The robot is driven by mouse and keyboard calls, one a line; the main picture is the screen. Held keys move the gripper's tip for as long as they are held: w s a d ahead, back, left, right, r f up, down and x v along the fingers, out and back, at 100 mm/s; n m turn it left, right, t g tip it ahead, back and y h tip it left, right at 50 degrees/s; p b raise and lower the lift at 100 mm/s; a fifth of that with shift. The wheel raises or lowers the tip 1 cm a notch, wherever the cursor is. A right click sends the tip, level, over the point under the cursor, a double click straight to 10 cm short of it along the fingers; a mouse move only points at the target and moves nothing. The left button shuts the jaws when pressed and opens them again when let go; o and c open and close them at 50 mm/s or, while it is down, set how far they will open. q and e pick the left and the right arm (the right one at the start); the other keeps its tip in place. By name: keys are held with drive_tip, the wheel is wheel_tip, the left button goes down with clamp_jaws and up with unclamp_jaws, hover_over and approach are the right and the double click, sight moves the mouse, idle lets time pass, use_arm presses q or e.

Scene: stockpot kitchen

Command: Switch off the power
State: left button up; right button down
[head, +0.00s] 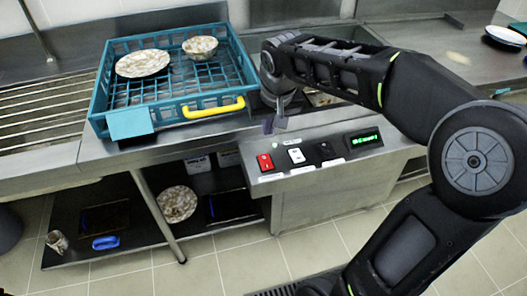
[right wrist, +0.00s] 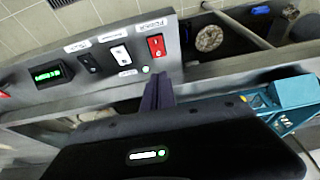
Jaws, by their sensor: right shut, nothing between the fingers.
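The red power switch (head: 265,162) sits at the left end of the sloped grey control panel (head: 310,176) in the head view. In the right wrist view the red switch (right wrist: 156,46) has a label above it that reads as power, and a small green light is lit below it. My right gripper (head: 274,124) is shut and empty, just above the panel's back edge. In the right wrist view its fingertips (right wrist: 159,82) point toward the red switch and appear apart from it. My left gripper is not in view.
A white switch (head: 296,156), a black switch (head: 325,149) and a lit green display (head: 364,139) sit right of the red switch. A teal rack (head: 118,122) with a yellow handle holds a plate and bowl on the left counter. A lower shelf holds several items.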

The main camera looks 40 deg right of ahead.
sight(264, 158)
drive_tip(key=x, duration=0.9)
drive_tip(key=s+x, duration=0.1)
drive_tip(key=x, duration=0.3)
drive_tip(key=shift+w+a+f, duration=0.15)
drive_tip(key=shift+a+f, duration=0.05)
drive_tip(key=shift+f, duration=0.25)
drive_tip(key=shift+w+f+b, duration=0.1)
drive_tip(key=shift+f+b, duration=0.2)
drive_tip(key=shift+b, duration=0.15)
drive_tip(key=shift+r, duration=0.15)
drive_tip(key=shift+s, duration=0.2)
